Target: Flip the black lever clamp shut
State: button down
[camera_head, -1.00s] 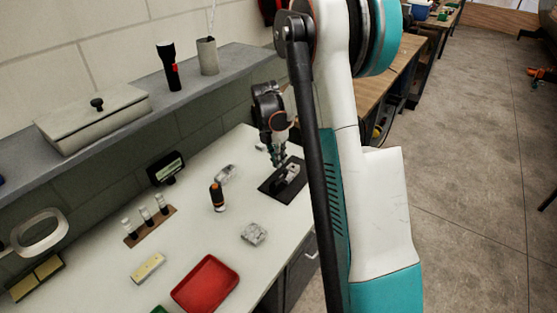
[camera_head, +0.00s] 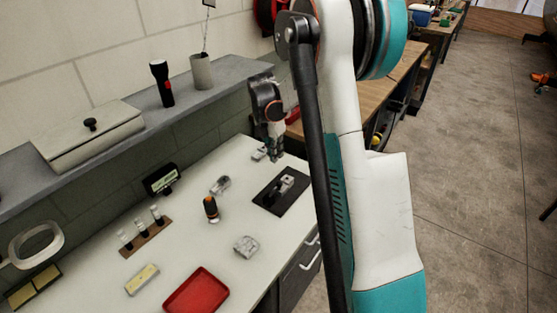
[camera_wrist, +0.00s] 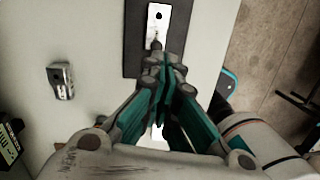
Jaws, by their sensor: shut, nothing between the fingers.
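The lever clamp (camera_head: 283,187) is a small grey and dark fixture on a black rectangular plate (camera_head: 266,203) near the bench's right edge. In the wrist view, its silver metal part (camera_wrist: 158,20) shows on the dark plate (camera_wrist: 134,40) at the top, with a dark piece just beyond my fingertips. Whether the lever is up or down is too small to tell. My gripper (camera_head: 275,157) points down above and slightly behind the clamp, apart from it in the head view. Its teal fingers are together and empty in the wrist view (camera_wrist: 166,68), hiding what lies below them.
A grey block (camera_wrist: 61,80) lies left of the plate in the wrist view. On the bench stand an orange-topped black bottle (camera_head: 211,209), a clear item (camera_head: 220,185), a grey block (camera_head: 246,246), a vial rack (camera_head: 149,238) and a red tray (camera_head: 196,294).

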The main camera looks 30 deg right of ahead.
jog(key=w+d+r+p, duration=0.1)
jog(key=w+d+r, duration=0.1)
jog(key=d+r, duration=0.2)
notch_tip(320, 180, up, 2)
jog(key=shift+w+r+p, duration=0.1)
jog(key=shift+w+p, duration=0.25)
